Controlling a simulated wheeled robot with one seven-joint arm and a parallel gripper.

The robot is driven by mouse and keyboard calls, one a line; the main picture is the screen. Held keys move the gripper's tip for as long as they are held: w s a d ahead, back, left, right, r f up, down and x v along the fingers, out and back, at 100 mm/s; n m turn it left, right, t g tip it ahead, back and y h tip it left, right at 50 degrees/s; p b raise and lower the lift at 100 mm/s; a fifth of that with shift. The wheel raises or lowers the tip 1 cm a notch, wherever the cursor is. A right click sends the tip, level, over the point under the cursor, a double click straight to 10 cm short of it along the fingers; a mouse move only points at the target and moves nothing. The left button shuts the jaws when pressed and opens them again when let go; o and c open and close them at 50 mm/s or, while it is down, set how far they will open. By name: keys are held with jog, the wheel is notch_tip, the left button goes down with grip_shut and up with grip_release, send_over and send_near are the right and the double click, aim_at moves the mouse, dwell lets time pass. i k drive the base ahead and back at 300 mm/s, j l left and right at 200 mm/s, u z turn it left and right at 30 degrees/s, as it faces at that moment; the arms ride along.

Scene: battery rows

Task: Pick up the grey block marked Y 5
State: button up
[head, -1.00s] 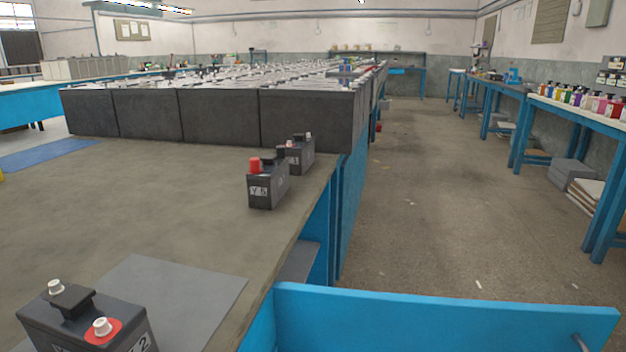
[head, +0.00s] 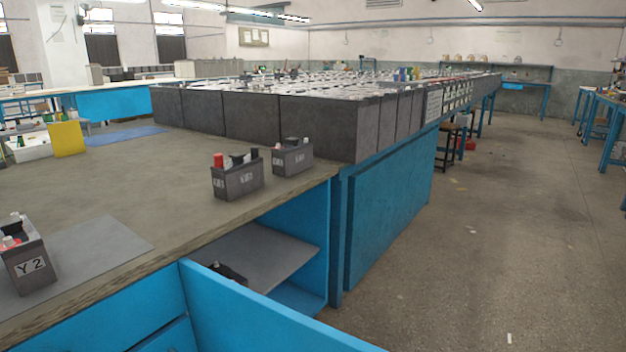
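A dark grey block (head: 238,180) with a red cap and a black cap stands upright on the bench top near its right edge. Its white labels are too small to read surely now; an earlier frame shows one like Y 5. A second grey block (head: 293,160) with a pale cap and a black top stands just behind it to the right, its label not legible. Another grey block marked Y 2 (head: 30,268) stands at the lower left. My gripper is not in view.
The Y 2 block stands on a grey mat (head: 105,248) on the bench top (head: 110,190). Large dark blocks (head: 250,115) line the bench behind. Below is an open blue cupboard with a shelf (head: 260,250), a dark object (head: 230,273) and an open door (head: 250,310). The right floor (head: 480,260) is clear.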

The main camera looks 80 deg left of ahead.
aim_at(241, 175)
jog(key=i+l+u, duration=0.15)
jog(key=i, duration=0.25)
jog(key=i+l+u, duration=0.1)
jog(key=i+l, duration=0.25)
jog(key=i+j+u, duration=0.15)
jog(key=i+u, duration=0.5)
jog(key=u, duration=0.3)
jog(key=i+l+u, duration=0.1)
jog(key=i+u, duration=0.35)
jog(key=i+j+u, duration=0.25)
jog(key=u, duration=0.2)
jog(key=i+j+u, duration=0.1)
jog(key=i+u, duration=1.15)
jog(key=i+l+u, duration=0.2)
jog(key=u, duration=0.25)
